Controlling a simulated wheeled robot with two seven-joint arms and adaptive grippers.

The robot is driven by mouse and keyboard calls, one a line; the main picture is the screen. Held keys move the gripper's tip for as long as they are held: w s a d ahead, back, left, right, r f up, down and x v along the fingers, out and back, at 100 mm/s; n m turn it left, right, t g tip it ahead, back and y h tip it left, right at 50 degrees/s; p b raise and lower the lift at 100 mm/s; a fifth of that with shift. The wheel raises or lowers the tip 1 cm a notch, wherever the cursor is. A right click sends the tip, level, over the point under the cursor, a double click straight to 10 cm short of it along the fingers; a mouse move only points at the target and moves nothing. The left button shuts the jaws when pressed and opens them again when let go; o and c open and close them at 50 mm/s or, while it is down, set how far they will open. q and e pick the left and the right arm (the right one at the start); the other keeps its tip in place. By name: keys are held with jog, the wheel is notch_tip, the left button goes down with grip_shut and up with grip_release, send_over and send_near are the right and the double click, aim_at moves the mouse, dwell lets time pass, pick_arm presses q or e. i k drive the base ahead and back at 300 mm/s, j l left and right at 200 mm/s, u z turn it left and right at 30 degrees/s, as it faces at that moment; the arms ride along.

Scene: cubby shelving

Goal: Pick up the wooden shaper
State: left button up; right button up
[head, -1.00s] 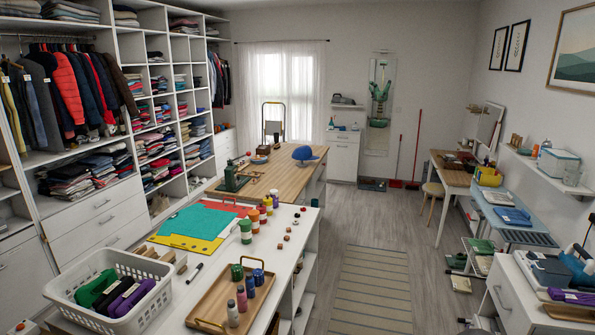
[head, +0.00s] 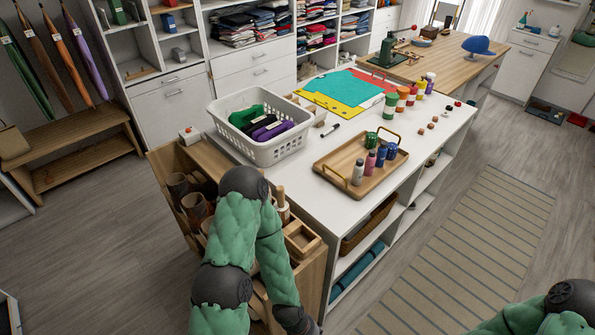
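No object can be clearly singled out as the wooden shaper. Several wooden pieces stand in the low wooden cubby unit (head: 160,165) in front of the white table, among them an upright wooden peg (head: 281,196) and a square open wooden box (head: 301,239). Small wooden blocks (head: 320,119) lie on the table beside the laundry basket. My green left arm bends over the cubby unit and hides part of it; its dark wrist end reaches the bottom edge of the view and its gripper does not show. Only a part of my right arm shows at the bottom right, without its gripper.
The white table (head: 360,118) holds a white laundry basket (head: 285,152), a wooden tray (head: 342,180) with several bottles, a teal mat (head: 345,90) and paint jars. A wooden bench (head: 75,130) stands at the left. The striped rug (head: 470,240) and floor at right are clear.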

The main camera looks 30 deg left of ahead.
aim_at(281, 206)
jog(key=u, duration=1.05)
jog(key=k+l+u, duration=0.25)
jog(key=k+l, duration=0.2)
